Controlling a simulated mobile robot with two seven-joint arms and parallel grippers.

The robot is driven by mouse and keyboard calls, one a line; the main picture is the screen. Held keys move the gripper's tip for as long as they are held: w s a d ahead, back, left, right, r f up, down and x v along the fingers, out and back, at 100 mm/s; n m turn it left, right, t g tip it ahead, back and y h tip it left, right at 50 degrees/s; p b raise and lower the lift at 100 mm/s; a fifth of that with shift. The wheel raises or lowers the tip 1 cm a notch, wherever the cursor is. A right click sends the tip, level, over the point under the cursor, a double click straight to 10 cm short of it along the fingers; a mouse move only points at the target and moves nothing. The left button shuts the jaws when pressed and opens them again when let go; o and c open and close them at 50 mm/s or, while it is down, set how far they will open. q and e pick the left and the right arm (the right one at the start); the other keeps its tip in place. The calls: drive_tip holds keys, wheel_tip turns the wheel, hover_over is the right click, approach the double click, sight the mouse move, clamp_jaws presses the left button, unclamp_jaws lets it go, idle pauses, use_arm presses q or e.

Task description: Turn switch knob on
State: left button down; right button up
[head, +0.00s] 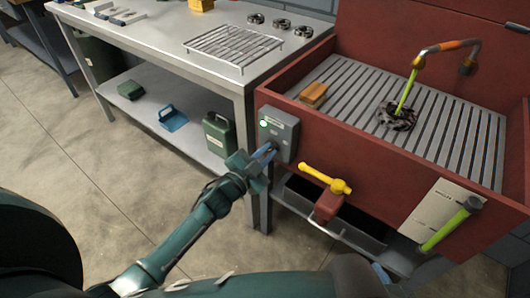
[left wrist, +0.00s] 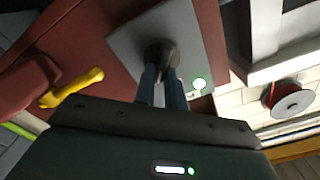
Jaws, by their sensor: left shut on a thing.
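A grey switch box (head: 281,126) is mounted on the front wall of the red wash basin, at its left end. It also shows in the left wrist view (left wrist: 125,43). A round indicator (head: 264,124) on the box glows green, and it is bright in the left wrist view (left wrist: 199,83). The dark round knob (left wrist: 160,54) sits on the face of the box. My left gripper (head: 268,152) is at the knob, its two fingers closed on it. The fingertips partly cover the knob. My right gripper is not in view.
A yellow-handled red valve (head: 327,204) sticks out right of the box.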

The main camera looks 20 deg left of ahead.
use_arm(q)
drive_tip(key=shift+d+f+m+b, duration=0.1)
drive_tip(key=shift+m+b, duration=0.1)
drive_tip(key=shift+m, duration=0.8)
drive_tip(key=shift+d+f+m+b, duration=0.1)
drive_tip(key=shift+m+b, duration=0.05)
drive_tip(key=shift+m, duration=0.85)
drive_tip(key=c, duration=1.5)
unclamp_jaws()
drive_tip(key=shift+o, duration=0.2)
drive_tip(key=shift+a, duration=0.1)
drive_tip(key=v, duration=1.3)
drive_tip(key=shift+s, duration=0.15)
